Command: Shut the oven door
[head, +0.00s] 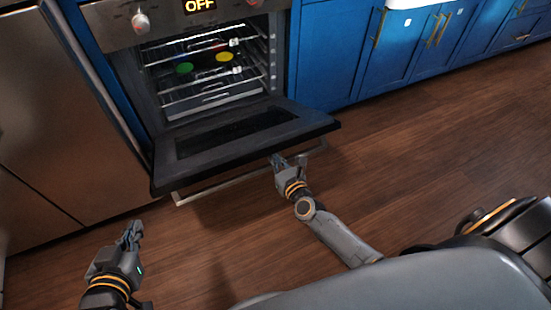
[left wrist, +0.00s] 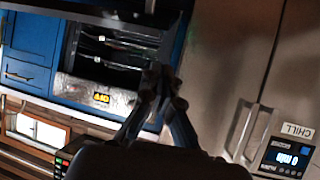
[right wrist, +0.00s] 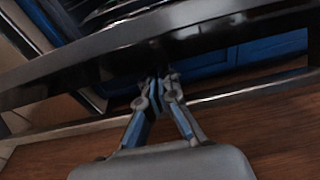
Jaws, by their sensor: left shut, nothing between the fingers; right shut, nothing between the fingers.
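The oven (head: 205,65) stands at the upper left of the head view with its door (head: 235,140) hanging open, folded down and out toward me. A bar handle (head: 205,198) runs along the door's outer edge. My right gripper (head: 278,160) is shut and empty at the right part of the door's front edge. In the right wrist view its fingertips (right wrist: 157,82) are under the door's edge (right wrist: 190,38), close to the handle bar (right wrist: 60,135); contact is unclear. My left gripper (head: 133,228) is shut and empty, apart from the door, low at the left.
A steel fridge (head: 60,110) stands left of the oven. Blue cabinets (head: 335,55) line the right. The wooden floor (head: 430,160) is clear there.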

